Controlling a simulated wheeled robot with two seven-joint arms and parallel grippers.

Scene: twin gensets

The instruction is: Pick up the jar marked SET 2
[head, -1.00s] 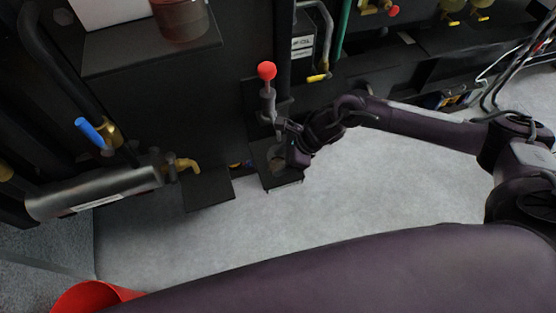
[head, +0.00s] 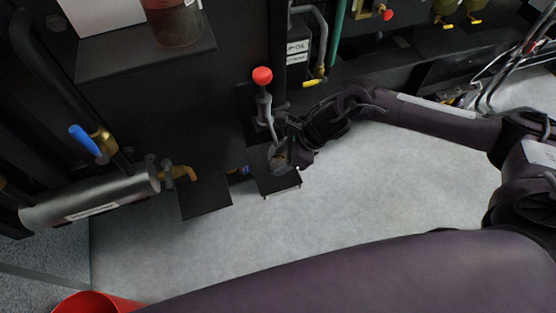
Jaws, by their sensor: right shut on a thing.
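My right gripper (head: 281,155) is at a small black shelf (head: 277,184) low on the machine, just below a red-knobbed lever (head: 262,76). It is shut on a small pale, clear-looking thing at that shelf, mostly hidden by the fingers; it looks like a jar. I cannot read any SET 2 mark on it. I cannot tell whether it touches the shelf. A larger reddish-brown jar (head: 174,25) stands on a dark upper shelf at the top left; no SET mark is readable on it. My left gripper is not in view.
A second black shelf (head: 206,196) sits left of the gripper, under a yellow spout (head: 180,173). A silver cylinder (head: 90,198) and a blue-handled valve (head: 85,140) are at the left. A red container (head: 95,303) stands at the bottom left. The grey floor in the middle is clear.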

